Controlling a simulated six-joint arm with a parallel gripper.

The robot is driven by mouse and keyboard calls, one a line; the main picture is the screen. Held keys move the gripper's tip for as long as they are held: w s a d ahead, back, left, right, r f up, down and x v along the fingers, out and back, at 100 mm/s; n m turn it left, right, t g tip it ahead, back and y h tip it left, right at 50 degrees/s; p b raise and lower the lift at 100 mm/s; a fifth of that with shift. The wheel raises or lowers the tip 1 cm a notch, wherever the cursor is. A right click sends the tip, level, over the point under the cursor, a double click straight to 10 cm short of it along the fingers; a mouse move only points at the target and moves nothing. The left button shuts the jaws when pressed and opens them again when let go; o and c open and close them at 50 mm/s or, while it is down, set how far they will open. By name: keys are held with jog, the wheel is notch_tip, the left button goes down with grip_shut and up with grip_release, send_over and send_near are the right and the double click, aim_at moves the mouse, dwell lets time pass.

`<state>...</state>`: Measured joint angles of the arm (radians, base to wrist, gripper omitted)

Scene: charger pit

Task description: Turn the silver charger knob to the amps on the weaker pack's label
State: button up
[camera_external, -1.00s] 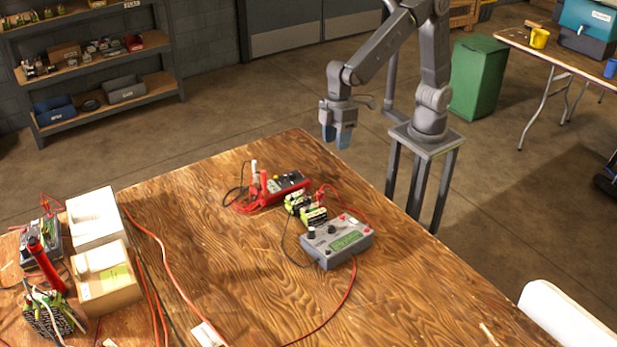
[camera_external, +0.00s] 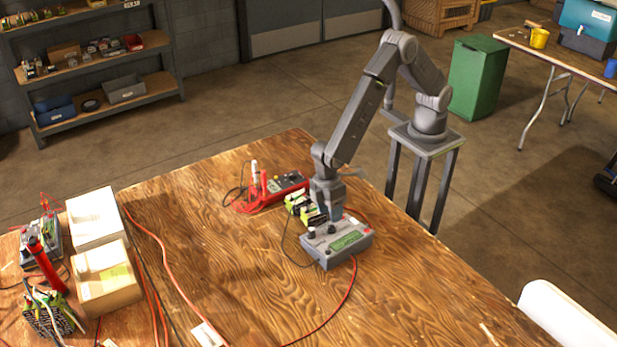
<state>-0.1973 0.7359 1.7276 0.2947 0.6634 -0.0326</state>
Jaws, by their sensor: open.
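The grey charger (camera_external: 350,252) sits on the wooden table with a green display on its face. A dark knob (camera_external: 311,232) stands at its left rear corner; a second small knob (camera_external: 332,229) is beside it, close below my gripper. I cannot tell which is silver, nor where either points. Two battery packs (camera_external: 296,199) with green and white wraps lie just behind the charger, partly hidden by my gripper; their labels are too small to read. My gripper (camera_external: 332,215) points down over the charger's rear edge, open and apparently empty. Contact with the knob cannot be told.
A red meter (camera_external: 283,186) with red leads lies behind the packs. Red and black wires run around the charger. The table's front middle is mostly clear.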

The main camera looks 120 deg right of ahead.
aim_at(331, 227)
jog(key=shift+a+f, duration=0.25)
jog(key=shift+f, duration=0.9)
jog(key=shift+a+f, duration=0.2)
jog(key=shift+f, duration=0.95)
grip_shut()
